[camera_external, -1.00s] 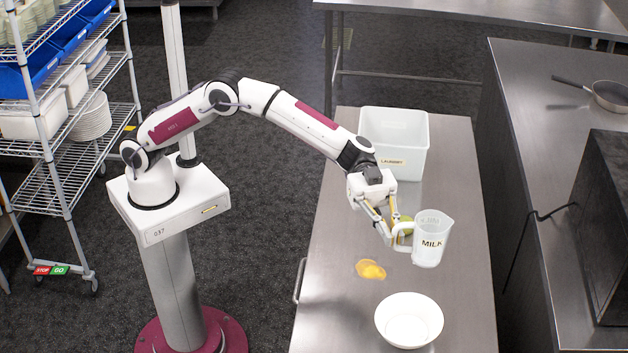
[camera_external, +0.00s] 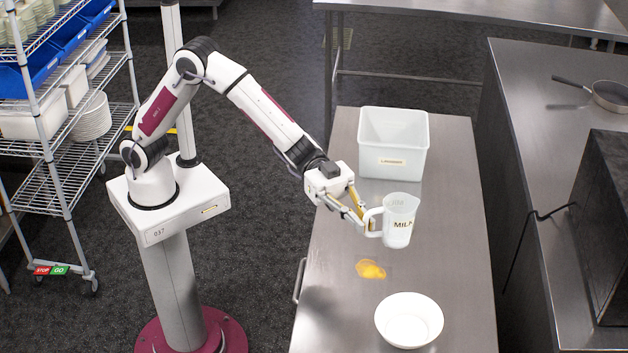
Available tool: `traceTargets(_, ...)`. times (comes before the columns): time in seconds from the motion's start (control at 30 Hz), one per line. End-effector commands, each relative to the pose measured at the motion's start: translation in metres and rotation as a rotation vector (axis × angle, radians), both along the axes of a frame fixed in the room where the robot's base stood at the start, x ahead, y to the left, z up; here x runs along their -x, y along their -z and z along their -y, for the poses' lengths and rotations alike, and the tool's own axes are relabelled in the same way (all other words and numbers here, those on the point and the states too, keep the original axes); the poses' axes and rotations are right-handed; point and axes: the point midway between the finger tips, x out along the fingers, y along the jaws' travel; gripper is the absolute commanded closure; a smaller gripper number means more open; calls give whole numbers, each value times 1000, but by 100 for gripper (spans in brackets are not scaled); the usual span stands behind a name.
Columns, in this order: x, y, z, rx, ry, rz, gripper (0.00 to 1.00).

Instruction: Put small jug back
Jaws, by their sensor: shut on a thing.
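The small jug (camera_external: 399,213) is a translucent white measuring jug labelled MILK, with its handle on the left. My gripper (camera_external: 370,224) is shut on the jug's handle. The jug is upright, or nearly so, over the middle of the steel table (camera_external: 455,250). It appears to be held above the surface, though the exact height is hard to tell. The gripper hides part of the handle.
A white bowl (camera_external: 408,320) stands at the table's near end. A white LAUNDRY bin (camera_external: 393,143) stands behind the jug. A dark counter with a pan (camera_external: 610,96) is at right.

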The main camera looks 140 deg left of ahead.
Motion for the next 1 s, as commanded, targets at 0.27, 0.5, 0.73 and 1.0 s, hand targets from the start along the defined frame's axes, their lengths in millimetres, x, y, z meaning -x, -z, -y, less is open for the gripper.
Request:
traceTargets(0.27, 30, 19, -1, 1, -96, -1, 100)
traceTargets(0.5, 58, 41, -7, 1, -190, -2, 100)
traceTargets(0.73, 89, 71, -16, 1, -291, -4, 100)
traceTargets(1.0, 119, 105, -28, 0, -391, -2, 100)
